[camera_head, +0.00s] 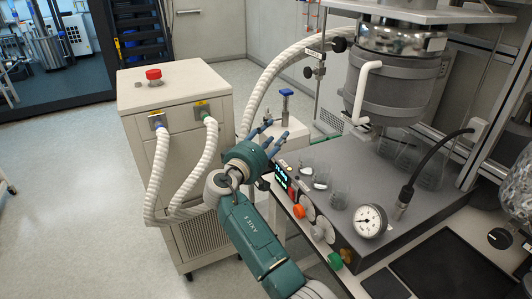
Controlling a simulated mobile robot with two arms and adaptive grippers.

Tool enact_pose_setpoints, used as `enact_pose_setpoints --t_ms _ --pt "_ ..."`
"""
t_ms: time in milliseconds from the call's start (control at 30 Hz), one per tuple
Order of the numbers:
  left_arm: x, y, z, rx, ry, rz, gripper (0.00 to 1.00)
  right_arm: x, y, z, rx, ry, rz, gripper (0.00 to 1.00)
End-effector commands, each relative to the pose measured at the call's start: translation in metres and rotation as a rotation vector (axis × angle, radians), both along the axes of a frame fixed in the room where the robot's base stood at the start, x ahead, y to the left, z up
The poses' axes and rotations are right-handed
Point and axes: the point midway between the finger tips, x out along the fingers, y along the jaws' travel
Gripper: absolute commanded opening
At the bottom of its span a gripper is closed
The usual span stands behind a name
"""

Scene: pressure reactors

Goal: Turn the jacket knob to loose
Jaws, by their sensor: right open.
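My right gripper (274,133) is open and empty, with its fingers pointing up and away beside the left front corner of the grey reactor bench. Its green arm comes in from the bottom. On the bench's front panel are an orange knob (298,211), a greyish knob (322,231) and a green knob (335,261). They lie below and right of the gripper, apart from it. A blue-topped valve handle (286,92) stands just beyond the fingers; I cannot tell how close. Labels are too small to read, so I cannot tell which is the jacket knob. My left gripper is out of view.
A grey reactor vessel (393,92) hangs above the bench (375,190), which carries glassware, a pressure gauge (370,221) and a black cable. A beige cabinet (168,175) with a red button and white ribbed hoses (160,180) stands close left. The floor far left is clear.

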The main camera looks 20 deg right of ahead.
Motion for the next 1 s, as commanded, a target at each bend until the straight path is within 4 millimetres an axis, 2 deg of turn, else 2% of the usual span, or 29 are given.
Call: enact_pose_setpoints --t_ms 100,200,400,1000 --pt "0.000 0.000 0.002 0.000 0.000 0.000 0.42 0.002 0.002 -0.023 0.013 0.039 0.022 0.42" --pt "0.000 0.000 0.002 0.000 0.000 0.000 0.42 0.003 0.004 -0.037 0.023 0.062 0.039 0.42" --pt "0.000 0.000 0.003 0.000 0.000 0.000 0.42 0.004 0.006 -0.055 0.036 0.092 0.056 0.42" --pt "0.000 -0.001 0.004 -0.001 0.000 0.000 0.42 0.008 0.011 -0.058 0.055 0.089 0.082 0.42"
